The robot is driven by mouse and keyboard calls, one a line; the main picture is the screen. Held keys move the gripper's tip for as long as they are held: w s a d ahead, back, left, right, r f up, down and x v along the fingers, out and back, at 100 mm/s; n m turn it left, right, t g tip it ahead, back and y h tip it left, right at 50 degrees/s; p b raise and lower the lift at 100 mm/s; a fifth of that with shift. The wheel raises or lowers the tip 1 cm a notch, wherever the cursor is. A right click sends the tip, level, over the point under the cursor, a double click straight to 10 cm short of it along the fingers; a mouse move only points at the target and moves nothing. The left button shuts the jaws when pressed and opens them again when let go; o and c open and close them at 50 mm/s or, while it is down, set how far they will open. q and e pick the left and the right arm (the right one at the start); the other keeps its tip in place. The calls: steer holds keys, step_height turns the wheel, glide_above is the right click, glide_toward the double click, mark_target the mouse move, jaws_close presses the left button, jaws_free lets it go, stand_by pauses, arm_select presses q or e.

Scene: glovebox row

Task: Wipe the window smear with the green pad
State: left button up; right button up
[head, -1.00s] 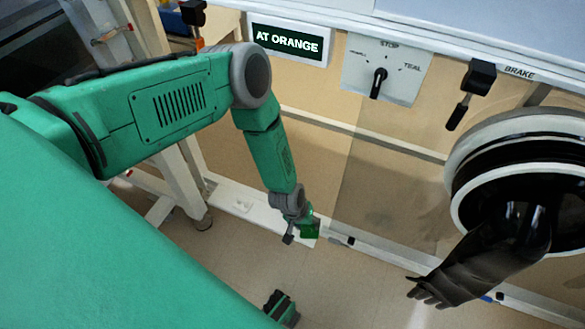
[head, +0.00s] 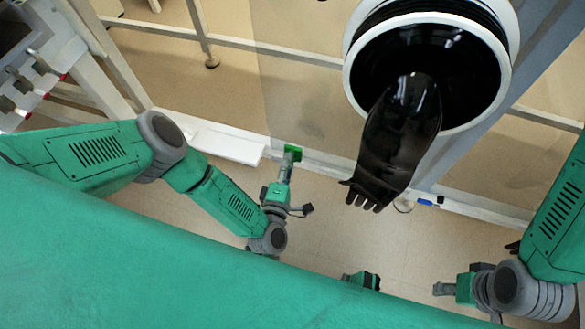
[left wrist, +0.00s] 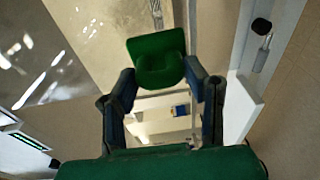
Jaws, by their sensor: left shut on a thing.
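My left gripper (head: 290,158) is shut on the green pad (head: 294,148), low in front of the pale panel and ledge. In the left wrist view the green pad (left wrist: 158,52) sits between both fingertips of the left gripper (left wrist: 165,80), its broad face turned partly to the camera. A glossy pane with white streaks (left wrist: 45,75) shows at upper left there; I cannot tell glare from smear. No smear stands out clearly in the head view. My right gripper (head: 445,289) is at lower right, away from the panel; its finger opening is unclear.
A round black glove port (head: 430,60) with a white rim and a hanging black glove (head: 395,140) is right of the pad. Floor lies open below.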

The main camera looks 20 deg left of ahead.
mark_target(289, 146)
arm_select(q)
steer(key=shift+s+a+r+n+y, duration=0.2)
steer(key=shift+a+n+y, duration=0.1)
steer(key=shift+y, duration=0.2)
steer(key=w+b, duration=0.1)
steer(key=w, duration=0.3)
steer(key=shift+w+a+b, duration=0.1)
steer(key=shift+w+b, duration=0.3)
steer(key=shift+w+a, duration=0.45)
steer(key=shift+w, duration=0.1)
steer(key=shift+w+d, duration=0.15)
steer(key=shift+w, duration=0.25)
arm_select(e)
steer(key=shift+a+f, duration=0.45)
steer(key=shift+f, duration=0.3)
